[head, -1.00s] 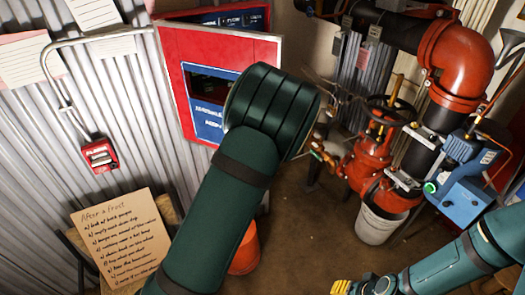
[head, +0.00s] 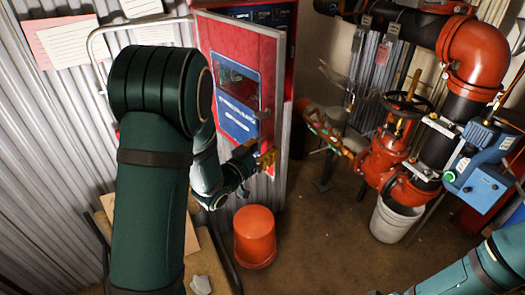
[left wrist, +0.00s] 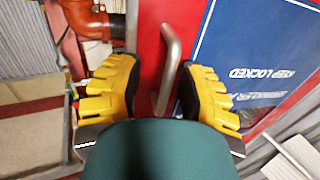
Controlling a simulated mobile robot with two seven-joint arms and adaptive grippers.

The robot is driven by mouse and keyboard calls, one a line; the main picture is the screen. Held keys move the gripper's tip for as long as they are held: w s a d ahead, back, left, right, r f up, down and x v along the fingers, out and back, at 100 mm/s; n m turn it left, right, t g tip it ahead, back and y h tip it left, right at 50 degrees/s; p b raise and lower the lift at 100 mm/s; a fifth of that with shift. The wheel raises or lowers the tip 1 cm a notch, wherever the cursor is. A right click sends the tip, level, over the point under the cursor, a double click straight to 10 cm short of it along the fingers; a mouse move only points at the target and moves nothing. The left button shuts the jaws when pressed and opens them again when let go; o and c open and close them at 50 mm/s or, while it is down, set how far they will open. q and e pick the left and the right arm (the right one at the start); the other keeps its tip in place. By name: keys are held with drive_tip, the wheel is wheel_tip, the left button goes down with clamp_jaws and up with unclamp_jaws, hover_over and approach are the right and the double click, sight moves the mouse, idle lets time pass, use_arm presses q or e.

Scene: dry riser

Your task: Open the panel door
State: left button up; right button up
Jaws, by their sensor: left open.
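The panel door (head: 240,36) is red with a blue sign and stands ajar, with the cabinet's dark blue inside (head: 275,17) showing above and behind it. Its metal handle (head: 265,114) is near the door's right edge. My left gripper (head: 262,158) is at the door's lower right, by the handle. In the left wrist view, my open left gripper (left wrist: 157,92) has its yellow fingers on either side of the bar handle (left wrist: 168,70). The fingers do not visibly clamp it. My right gripper is out of view; only its forearm shows at the lower right.
An orange bucket (head: 255,238) stands on the floor below the door. Red valve piping (head: 385,155), a blue device (head: 480,165) and a white bucket (head: 395,218) are at the right. A corrugated wall (head: 50,130) lies left. Brown floor between is clear.

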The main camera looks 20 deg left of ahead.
use_arm(q)
drive_tip(key=shift+s+a, duration=0.25)
drive_tip(key=v, duration=0.7)
drive_tip(key=shift+d, duration=0.2)
